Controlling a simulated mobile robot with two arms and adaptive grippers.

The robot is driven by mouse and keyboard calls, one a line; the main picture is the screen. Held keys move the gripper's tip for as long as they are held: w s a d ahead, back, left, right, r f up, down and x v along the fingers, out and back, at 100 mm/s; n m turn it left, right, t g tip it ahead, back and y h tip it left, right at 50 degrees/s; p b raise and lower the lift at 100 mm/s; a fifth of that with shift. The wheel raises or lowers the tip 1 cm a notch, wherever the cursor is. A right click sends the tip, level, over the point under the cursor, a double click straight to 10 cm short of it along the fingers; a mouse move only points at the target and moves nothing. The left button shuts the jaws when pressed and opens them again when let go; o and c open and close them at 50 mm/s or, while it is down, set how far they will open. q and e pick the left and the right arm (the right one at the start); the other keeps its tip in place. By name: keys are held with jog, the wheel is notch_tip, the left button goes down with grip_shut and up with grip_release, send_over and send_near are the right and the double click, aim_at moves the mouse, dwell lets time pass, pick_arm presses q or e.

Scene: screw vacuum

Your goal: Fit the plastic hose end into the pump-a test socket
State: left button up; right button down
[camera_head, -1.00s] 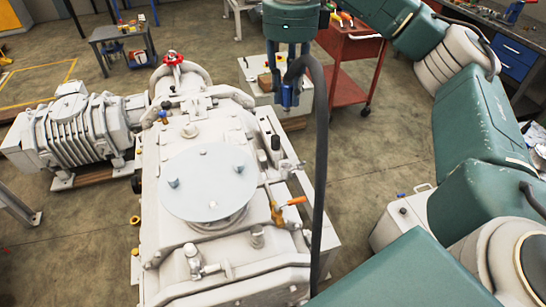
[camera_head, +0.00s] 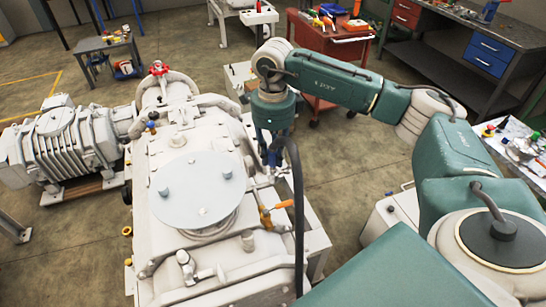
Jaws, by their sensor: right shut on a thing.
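The white vacuum pump (camera_head: 200,180) fills the middle of the head view, with a round grey plate on top. My right gripper (camera_head: 273,160) points down at the pump's right side, near the small fittings behind the orange-handled valve (camera_head: 277,209). It is shut on the dark plastic hose (camera_head: 298,220), which arches over from the gripper and hangs down along the pump's right side. The hose end and the test socket are hidden by the gripper and too small to tell; I cannot see whether they touch. My left gripper is not in view.
A ribbed white motor unit (camera_head: 62,150) stands left of the pump. A red tool cart (camera_head: 330,50), a grey workbench (camera_head: 490,45) and a small table (camera_head: 105,45) stand at the back. A white box (camera_head: 385,222) is on the floor at right.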

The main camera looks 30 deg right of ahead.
aim_at(273, 162)
notch_tip(273, 162, down, 2)
jog(key=shift+f, duration=0.1)
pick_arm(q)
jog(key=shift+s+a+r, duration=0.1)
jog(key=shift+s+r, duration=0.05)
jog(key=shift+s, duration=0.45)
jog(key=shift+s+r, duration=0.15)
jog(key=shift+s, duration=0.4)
pick_arm(e)
jog(key=shift+f, duration=0.45)
jog(key=c, duration=1.9)
grip_release()
jog(key=shift+f, duration=0.1)
jog(key=o, duration=0.4)
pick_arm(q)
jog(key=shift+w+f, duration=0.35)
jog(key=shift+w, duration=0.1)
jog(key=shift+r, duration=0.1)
pick_arm(e)
jog(key=shift+r, duration=0.2)
